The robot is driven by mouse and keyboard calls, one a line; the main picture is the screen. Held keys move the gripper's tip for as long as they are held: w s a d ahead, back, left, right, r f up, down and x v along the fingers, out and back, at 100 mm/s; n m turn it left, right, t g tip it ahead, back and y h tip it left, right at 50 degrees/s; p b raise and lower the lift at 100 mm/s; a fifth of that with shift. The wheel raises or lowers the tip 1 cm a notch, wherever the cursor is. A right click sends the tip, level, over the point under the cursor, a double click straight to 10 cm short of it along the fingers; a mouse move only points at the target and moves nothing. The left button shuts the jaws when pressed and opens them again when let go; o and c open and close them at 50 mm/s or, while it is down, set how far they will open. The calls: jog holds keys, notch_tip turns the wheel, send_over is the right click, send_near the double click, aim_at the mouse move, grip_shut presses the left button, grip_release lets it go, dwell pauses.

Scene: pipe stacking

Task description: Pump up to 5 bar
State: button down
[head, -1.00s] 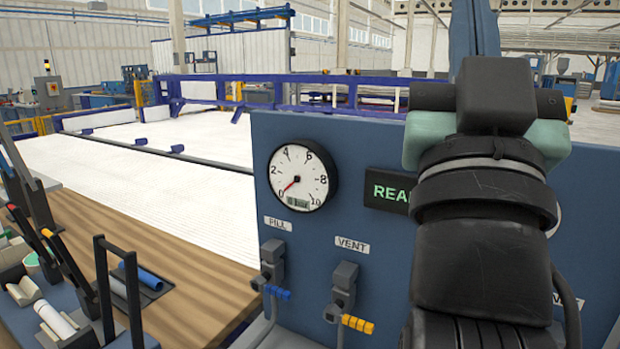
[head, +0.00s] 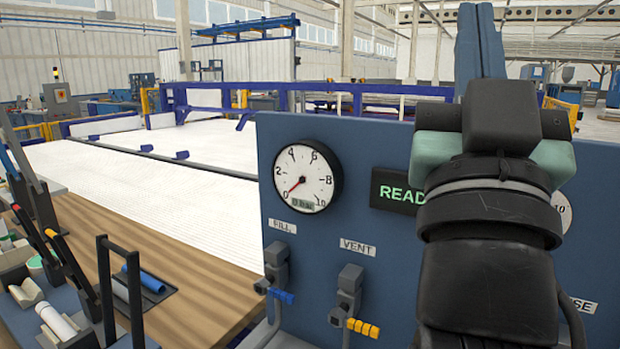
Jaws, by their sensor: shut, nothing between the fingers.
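The round white gauge (head: 303,176) is on the blue panel (head: 385,250). Its red needle points to the low end, beside the 0 end of the scale, and its small display reads 0 bar. The FILL valve (head: 276,264) with a blue handle (head: 281,296) sits below the gauge. The VENT valve (head: 349,288) with a yellow handle (head: 363,328) is to its right. A dark display (head: 396,192) shows green letters starting READ, the rest covered by my arm. My arm stands in front of the panel's right half. I do not make out my gripper's fingers.
A wooden bench top (head: 180,250) at left carries a tool tray with a blue cylinder (head: 145,280) and a white cylinder (head: 57,323). A dark upright handle frame (head: 118,290) stands there. A partly covered label ending in SE (head: 584,306) is at right. Behind lies a wide white bed (head: 120,180).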

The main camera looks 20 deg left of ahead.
jog(key=shift+f, duration=0.15)
jog(key=shift+w+f+b, duration=0.1)
jog(key=shift+f+b, duration=0.7)
jog(key=shift+f, duration=0.05)
notch_tip(320, 180, up, 23)
jog(key=p, duration=1.9)
jog(key=shift+s, duration=0.4)
notch_tip(320, 180, up, 6)
jog(key=p, duration=0.5)
